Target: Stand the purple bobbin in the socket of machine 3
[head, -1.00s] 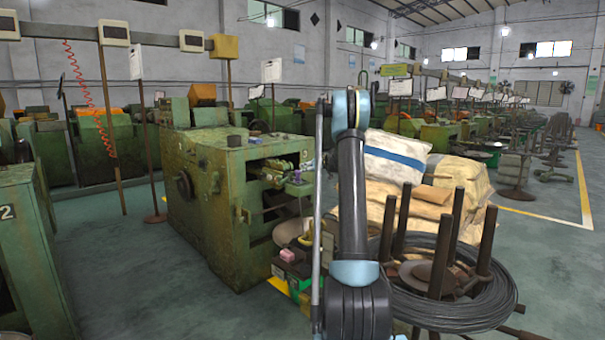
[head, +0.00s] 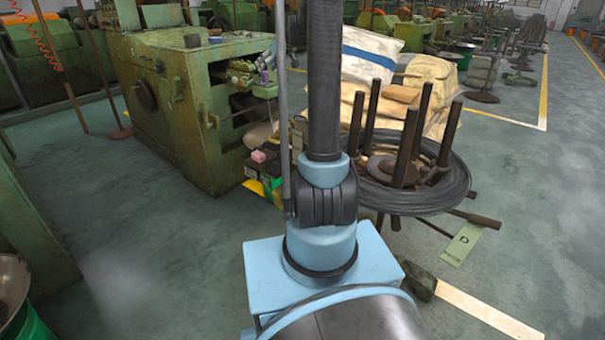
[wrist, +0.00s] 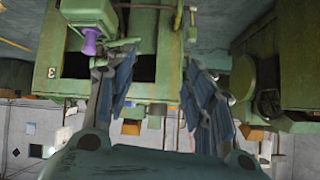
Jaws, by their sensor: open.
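The purple bobbin (wrist: 90,42) shows in the wrist view, which is upside down, at a green block (wrist: 88,12) on the machine marked 3 (wrist: 52,90). In the head view the small purple bobbin (head: 265,77) stands upright on a ledge of the green machine (head: 165,60). I cannot tell whether it sits in a socket. My gripper (wrist: 160,88) shows two dark fingers spread wide with nothing between them.
A blue block (head: 192,40) lies on the machine's top and a pink block (head: 258,156) low beside it. Sacks (head: 372,55) and a wire coil with upright posts (head: 420,195) stand to the right. Clear floor (head: 150,240) lies in front at left.

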